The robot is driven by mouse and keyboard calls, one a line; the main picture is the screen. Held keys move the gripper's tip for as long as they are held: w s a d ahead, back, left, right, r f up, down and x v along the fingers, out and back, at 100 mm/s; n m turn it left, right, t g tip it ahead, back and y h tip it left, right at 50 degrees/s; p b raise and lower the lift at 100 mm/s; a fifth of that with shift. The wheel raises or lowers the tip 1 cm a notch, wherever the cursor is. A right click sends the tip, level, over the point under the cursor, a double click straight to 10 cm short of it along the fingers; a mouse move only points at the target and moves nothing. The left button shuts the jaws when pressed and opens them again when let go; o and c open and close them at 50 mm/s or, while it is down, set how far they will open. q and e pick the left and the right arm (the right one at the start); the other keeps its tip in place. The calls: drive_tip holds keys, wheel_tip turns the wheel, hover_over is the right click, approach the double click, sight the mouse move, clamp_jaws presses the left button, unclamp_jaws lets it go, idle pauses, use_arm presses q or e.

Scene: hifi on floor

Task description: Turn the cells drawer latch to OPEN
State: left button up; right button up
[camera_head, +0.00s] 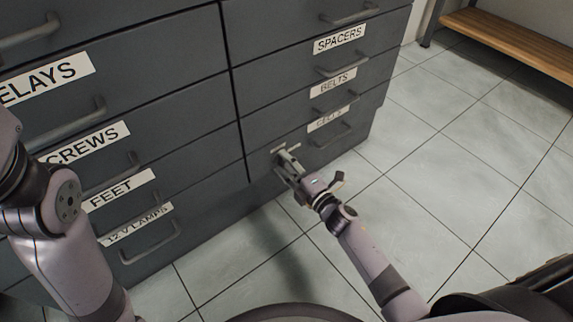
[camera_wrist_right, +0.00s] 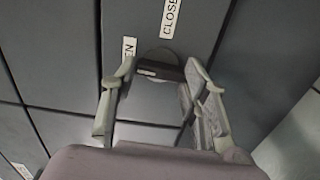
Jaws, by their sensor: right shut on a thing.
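The cells drawer (camera_head: 318,152) is the low drawer in the right column of the grey cabinet, its label partly hard to read. My right gripper (camera_head: 287,160) is at the left part of this drawer's front in the head view. In the right wrist view, my right gripper (camera_wrist_right: 158,80) is shut on the latch (camera_wrist_right: 160,71), a dark bar on a round grey base. The bar lies roughly crosswise between the fingers, with a pale mark near its left end. A CLOSED label (camera_wrist_right: 171,14) is above it, and a partly hidden OPEN label (camera_wrist_right: 128,48) is at upper left. My left gripper is out of view.
The drawer's bar handle (camera_head: 332,138) is right of my right gripper. Other drawers with protruding handles, such as the belts drawer (camera_head: 290,110), are above. Tiled floor (camera_head: 440,190) is clear to the right. A wooden bench (camera_head: 515,40) stands at upper right.

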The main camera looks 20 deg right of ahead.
drive_tip(key=shift+n, duration=0.4)
drive_tip(key=o, duration=1.1)
drive_tip(key=shift+o, duration=0.2)
drive_tip(key=shift+s, duration=0.1)
drive_tip(key=v, duration=1.1)
drive_tip(key=shift+s+d, duration=0.15)
drive_tip(key=shift+s, duration=0.25)
